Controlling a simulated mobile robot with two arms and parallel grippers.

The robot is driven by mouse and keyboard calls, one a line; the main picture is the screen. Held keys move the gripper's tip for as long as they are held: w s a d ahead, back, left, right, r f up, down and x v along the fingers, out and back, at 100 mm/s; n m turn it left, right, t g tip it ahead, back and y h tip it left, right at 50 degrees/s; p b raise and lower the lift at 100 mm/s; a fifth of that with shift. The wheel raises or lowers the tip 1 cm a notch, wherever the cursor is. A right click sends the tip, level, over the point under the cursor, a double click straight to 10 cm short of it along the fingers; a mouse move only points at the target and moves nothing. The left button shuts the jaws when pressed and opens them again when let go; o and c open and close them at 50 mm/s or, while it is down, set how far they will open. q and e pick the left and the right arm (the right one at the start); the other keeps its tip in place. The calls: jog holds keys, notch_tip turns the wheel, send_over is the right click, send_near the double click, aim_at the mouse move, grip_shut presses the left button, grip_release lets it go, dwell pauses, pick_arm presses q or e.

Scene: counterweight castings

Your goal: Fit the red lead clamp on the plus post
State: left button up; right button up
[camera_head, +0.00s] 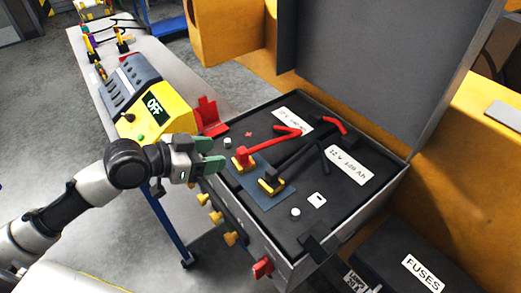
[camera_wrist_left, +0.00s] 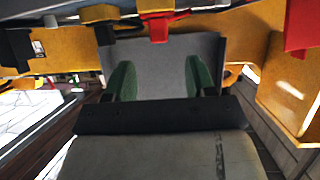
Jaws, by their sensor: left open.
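The red lead clamp (camera_head: 243,159), with an orange-yellow part, lies at the left end of a red lead on a blue mat (camera_head: 262,190) in the open battery box. A pale round post (camera_head: 227,142) stands left of a small red plus mark (camera_head: 249,134), behind the clamp. My left gripper (camera_head: 211,156) has green fingers, spread and empty, just left of the red clamp. The fingers also show apart in the left wrist view (camera_wrist_left: 158,78). A red part (camera_wrist_left: 157,25) lies beyond them; I cannot tell if it is the clamp. My right gripper is not in view.
A black lead's clamp (camera_head: 271,186) lies on the mat, near another pale post (camera_head: 295,211). The raised lid (camera_head: 375,60) blocks the back.

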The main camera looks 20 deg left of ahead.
aim_at(239, 151)
pick_arm(q)
jog(key=p+x, duration=0.1)
jog(key=x, duration=0.2)
jog(key=shift+w+d+f+p, duration=0.1)
jog(key=shift+w+d+p, duration=0.15)
jog(key=shift+p, duration=0.05)
jog(key=shift+w+d+f, duration=0.15)
jog(key=shift+w+d, duration=0.05)
jog(key=p+x, duration=0.3)
jog(key=x, duration=0.2)
jog(key=shift+w+d+f, duration=0.15)
jog(key=shift+w+d, duration=0.1)
jog(key=shift+w, duration=0.05)
jog(key=shift+a, duration=0.1)
grip_shut()
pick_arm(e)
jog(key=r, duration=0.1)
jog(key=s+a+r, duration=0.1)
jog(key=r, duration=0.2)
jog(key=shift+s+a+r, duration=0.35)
